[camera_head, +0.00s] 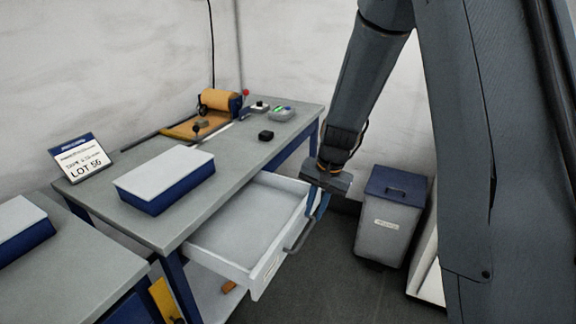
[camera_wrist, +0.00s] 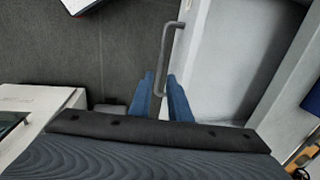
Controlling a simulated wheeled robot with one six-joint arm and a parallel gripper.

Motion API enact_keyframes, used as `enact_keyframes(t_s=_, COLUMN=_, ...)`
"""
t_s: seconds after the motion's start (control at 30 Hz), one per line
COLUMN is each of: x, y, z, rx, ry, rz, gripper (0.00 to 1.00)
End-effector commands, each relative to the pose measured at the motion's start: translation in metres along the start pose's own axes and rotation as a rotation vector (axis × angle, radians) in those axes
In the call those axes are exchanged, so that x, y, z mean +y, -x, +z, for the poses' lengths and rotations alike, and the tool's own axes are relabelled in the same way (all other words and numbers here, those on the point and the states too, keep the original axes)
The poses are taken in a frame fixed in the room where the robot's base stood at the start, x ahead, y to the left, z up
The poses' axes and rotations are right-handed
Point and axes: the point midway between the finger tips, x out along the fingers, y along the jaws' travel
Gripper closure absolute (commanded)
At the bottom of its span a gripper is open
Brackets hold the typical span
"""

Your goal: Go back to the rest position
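My gripper (camera_head: 318,204) hangs at the open drawer's front, by the far end of its handle. In the wrist view its two blue fingers (camera_wrist: 161,93) are apart, with the near end of the grey handle (camera_wrist: 165,60) showing in the gap between them. No contact with the handle can be made out, and no object is held. The white drawer (camera_head: 235,228) is pulled out from under the grey workbench (camera_head: 205,225) and looks empty. Its handle (camera_head: 299,237) also shows in the head view.
A lidded grey bin (camera_head: 388,225) stands right of my gripper. Dark floor (camera_head: 335,285) is clear before the drawer.

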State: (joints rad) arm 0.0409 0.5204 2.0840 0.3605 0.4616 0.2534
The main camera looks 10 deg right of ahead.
Motion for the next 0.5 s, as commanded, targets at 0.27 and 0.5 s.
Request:
enact_keyframes(t_s=0.27, x=0.028, y=0.039, z=0.045, rx=0.012, ry=0.187, rz=0.044, gripper=0.83)
enact_keyframes(t_s=0.5, x=0.078, y=0.08, z=0.112, rx=0.019, ry=0.465, rz=0.116, gripper=0.83)
